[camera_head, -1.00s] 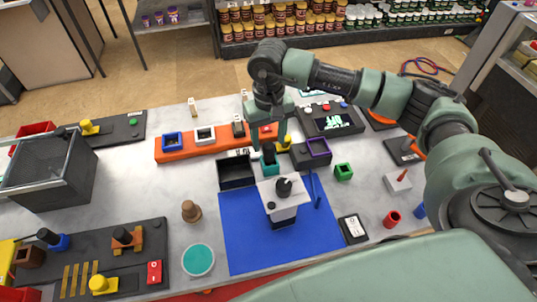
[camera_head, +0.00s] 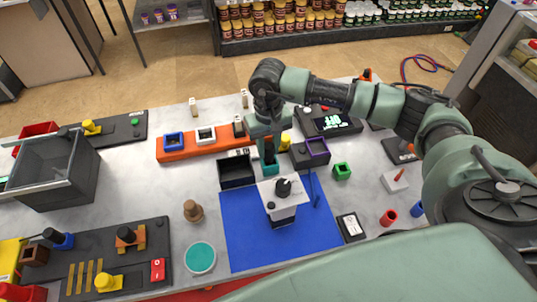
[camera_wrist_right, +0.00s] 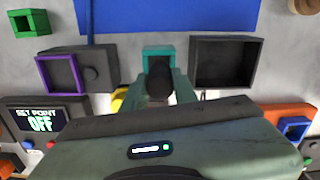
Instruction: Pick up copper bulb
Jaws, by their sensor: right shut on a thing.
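My right gripper (camera_head: 269,150) points down at the teal square holder (camera_head: 270,167) at the back of the blue mat. In the right wrist view, its fingers (camera_wrist_right: 158,90) are shut on a dark, round-topped piece (camera_wrist_right: 158,80), just in front of the teal holder (camera_wrist_right: 158,51). The piece looks almost black, so I cannot tell whether it is copper. Its lower part is hidden. A brown, copper-like knobbed piece (camera_head: 193,210) stands alone on the table left of the blue mat. My left gripper is not in view.
A black open box (camera_head: 236,171) and a purple-rimmed dark box (camera_head: 317,149) flank the teal holder. A white device with a black knob (camera_head: 283,196) stands on the blue mat (camera_head: 250,245). A green square ring (camera_head: 342,171) is to the right. The orange rack (camera_head: 185,150) is behind.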

